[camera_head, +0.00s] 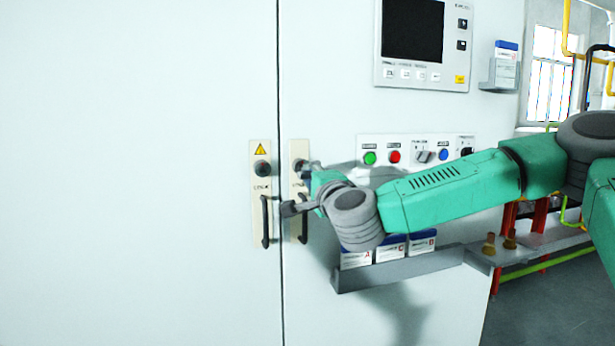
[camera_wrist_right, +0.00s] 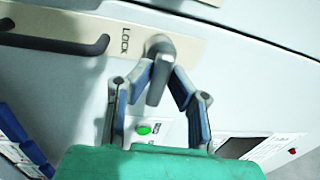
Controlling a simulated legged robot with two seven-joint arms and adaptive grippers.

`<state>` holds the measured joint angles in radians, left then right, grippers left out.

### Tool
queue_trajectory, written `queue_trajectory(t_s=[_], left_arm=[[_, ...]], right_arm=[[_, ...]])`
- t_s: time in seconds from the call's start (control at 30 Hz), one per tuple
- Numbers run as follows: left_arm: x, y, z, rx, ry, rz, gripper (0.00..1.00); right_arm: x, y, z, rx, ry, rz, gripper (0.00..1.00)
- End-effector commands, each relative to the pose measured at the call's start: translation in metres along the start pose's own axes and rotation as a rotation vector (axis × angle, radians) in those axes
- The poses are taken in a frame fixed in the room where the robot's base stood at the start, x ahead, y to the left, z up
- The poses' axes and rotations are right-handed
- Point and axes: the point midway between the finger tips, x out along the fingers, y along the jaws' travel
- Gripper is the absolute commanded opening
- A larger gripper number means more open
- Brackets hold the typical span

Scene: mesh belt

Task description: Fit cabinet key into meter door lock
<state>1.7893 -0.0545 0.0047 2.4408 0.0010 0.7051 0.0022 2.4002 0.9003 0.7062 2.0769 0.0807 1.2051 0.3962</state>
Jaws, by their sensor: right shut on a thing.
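The grey cabinet key (camera_wrist_right: 157,72) is between the fingers of my right gripper (camera_wrist_right: 160,82) in the right wrist view. The gripper is shut on it. The key's rounded head lies over the lock spot of the beige lock plate (camera_wrist_right: 72,18), beside the printed word LOCK; how deep it sits cannot be told. In the head view, my right gripper (camera_head: 314,174) is at the upper part of the right-hand lock plate (camera_head: 297,150), partly hidden by my wrist. The meter door (camera_head: 325,60) is closed. My left gripper is not in view.
A second lock plate (camera_head: 257,210) with a black handle (camera_head: 265,222) is left of the door seam. A button panel (camera_head: 382,147) is behind my right forearm. A grey shelf (camera_head: 400,269) with small boxes juts out below it.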

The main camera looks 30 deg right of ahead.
Motion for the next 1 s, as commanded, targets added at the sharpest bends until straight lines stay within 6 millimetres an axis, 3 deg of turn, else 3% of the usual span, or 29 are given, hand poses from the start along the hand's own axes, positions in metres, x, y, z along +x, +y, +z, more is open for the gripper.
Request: queue_trajectory(t_s=[1.0], left_arm=[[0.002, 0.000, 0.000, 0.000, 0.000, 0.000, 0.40]], right_arm=[[-0.039, -0.006, 0.001, 0.000, -0.002, -0.002, 0.00]])
